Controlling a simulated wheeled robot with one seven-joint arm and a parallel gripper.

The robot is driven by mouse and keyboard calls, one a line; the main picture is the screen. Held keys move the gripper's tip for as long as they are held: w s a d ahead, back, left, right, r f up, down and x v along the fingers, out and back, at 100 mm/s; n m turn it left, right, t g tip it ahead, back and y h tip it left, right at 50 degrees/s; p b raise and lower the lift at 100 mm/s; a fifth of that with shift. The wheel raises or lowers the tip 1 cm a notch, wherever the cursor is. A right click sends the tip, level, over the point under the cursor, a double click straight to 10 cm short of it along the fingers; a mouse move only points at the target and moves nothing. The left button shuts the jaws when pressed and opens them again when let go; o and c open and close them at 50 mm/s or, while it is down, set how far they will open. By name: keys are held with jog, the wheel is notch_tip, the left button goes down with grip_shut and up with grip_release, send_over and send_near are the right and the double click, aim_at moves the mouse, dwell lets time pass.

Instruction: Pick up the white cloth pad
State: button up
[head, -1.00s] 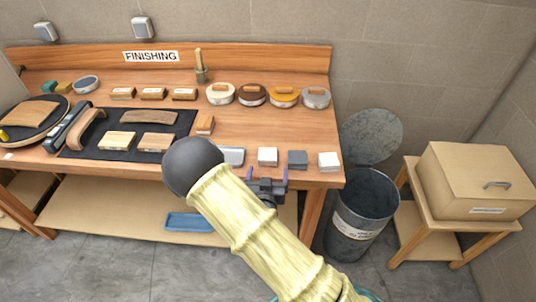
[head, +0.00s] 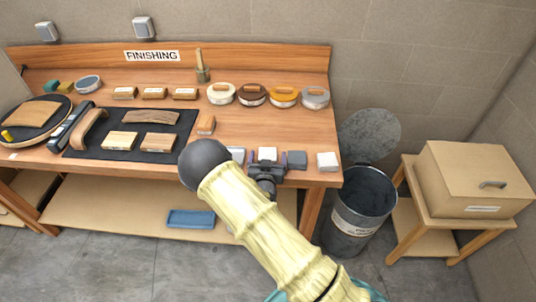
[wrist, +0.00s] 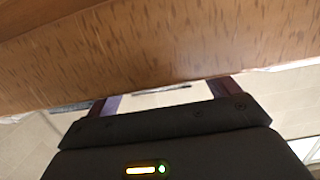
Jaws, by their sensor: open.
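In the wrist view, a pale strip (wrist: 160,98) shows between the fingers of my gripper (wrist: 164,95); contact with the pad cannot be made out.
The wooden bench (head: 300,130) has its front edge close by my gripper. Several round lidded tins, one of them grey (head: 315,97), stand behind the pads. A black mat (head: 135,130) with wooden pieces lies left. A metal bin (head: 362,205) stands right of the bench.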

aim_at(268, 154)
jog(key=shift+w+f, duration=0.15)
jog(key=shift+w, duration=0.65)
jog(key=c, duration=1)
jog(key=shift+c, duration=0.2)
notch_tip(268, 154, up, 10)
jog(key=shift+r+b, duration=0.1)
jog(key=shift+b, duration=0.8)
